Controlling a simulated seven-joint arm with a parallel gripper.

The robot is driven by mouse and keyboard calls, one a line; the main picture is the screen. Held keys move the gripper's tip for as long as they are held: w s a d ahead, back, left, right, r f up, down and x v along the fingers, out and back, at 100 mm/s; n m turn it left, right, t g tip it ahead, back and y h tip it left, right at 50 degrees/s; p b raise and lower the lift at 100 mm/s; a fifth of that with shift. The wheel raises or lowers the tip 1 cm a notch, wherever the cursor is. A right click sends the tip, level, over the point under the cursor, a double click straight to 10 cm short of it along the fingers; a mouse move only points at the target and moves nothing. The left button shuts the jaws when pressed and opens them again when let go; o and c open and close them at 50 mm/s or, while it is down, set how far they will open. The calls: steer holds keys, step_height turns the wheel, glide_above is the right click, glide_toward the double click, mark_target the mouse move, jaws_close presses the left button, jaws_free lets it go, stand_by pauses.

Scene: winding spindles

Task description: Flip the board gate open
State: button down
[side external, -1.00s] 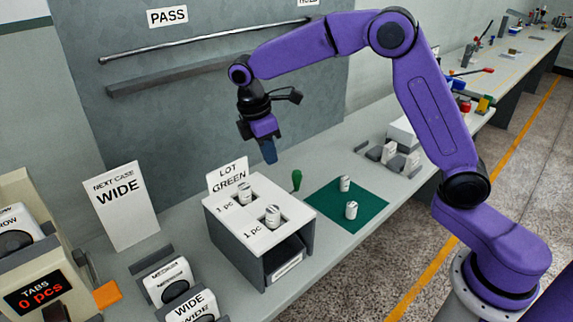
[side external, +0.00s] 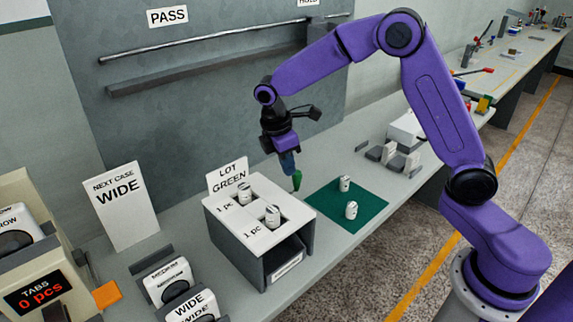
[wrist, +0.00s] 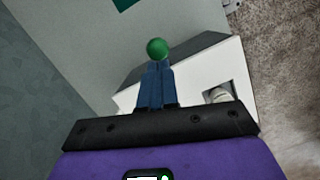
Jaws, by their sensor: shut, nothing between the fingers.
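A green knob (side external: 297,180) stands on the bench just behind the white-topped box (side external: 243,229); it may be the gate's handle, but no gate panel can be made out. My gripper (side external: 289,172) points down with its blue fingers shut and empty, right beside the knob. In the wrist view the green knob (wrist: 157,48) appears just beyond the closed fingertips (wrist: 157,66); whether they touch it I cannot tell. The box bears a "LOT GREEN" sign (side external: 227,179) and two white spindles (side external: 272,216) in square openings marked "1 pc".
A green mat (side external: 335,215) with two white spindles (side external: 351,210) lies right of the box. A "NEXT CASE WIDE" card (side external: 120,205) and labelled holders (side external: 190,308) stand at left. A grey wall panel (side external: 200,120) with a rail is behind. Grey and white blocks (side external: 393,154) stand beyond the mat.

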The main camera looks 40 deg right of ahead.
steer(key=d, duration=0.7)
steer(key=w+a+r, duration=0.2)
steer(key=a+r, duration=0.3)
steer(key=r, duration=0.6)
steer(key=shift+a+r, duration=0.2)
steer(key=shift+a, duration=0.1)
steer(key=shift+s, duration=0.15)
